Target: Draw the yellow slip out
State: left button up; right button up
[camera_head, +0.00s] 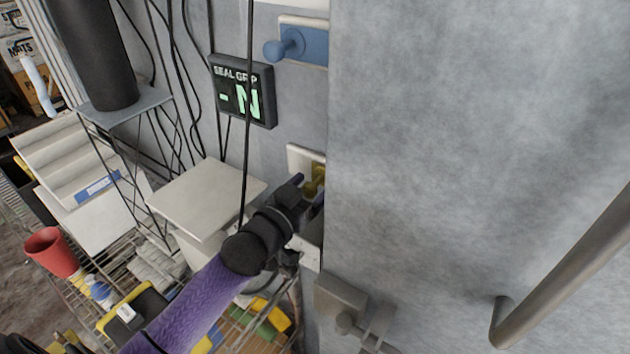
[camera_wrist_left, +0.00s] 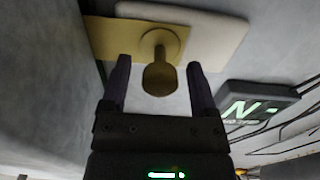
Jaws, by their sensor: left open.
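The yellow slip (camera_head: 317,178) shows at the wall beside the edge of the large grey door panel, partly hidden by my gripper. In the left wrist view it is a yellow plate (camera_wrist_left: 108,38) with a round knob (camera_wrist_left: 160,75) sticking out, set against a cream backing plate (camera_wrist_left: 215,30). My left gripper (camera_head: 308,190) is open, and in the left wrist view its two fingers (camera_wrist_left: 157,82) stand on either side of the knob, apart from it. My right gripper is in neither view.
A blue plate with a blue knob (camera_head: 290,46) sits higher on the wall. A display reading "SEAL GRIP -N" (camera_head: 243,90) hangs left of it. The grey door panel (camera_head: 470,130) with a bar handle (camera_head: 560,270) fills the right. A wire shelf with a red cup (camera_head: 52,252) is lower left.

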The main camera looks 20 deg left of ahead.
pick_arm(q)
jog(key=shift+w+d, duration=0.15)
jog(key=shift+w, duration=0.7)
grip_shut()
dwell(0.8)
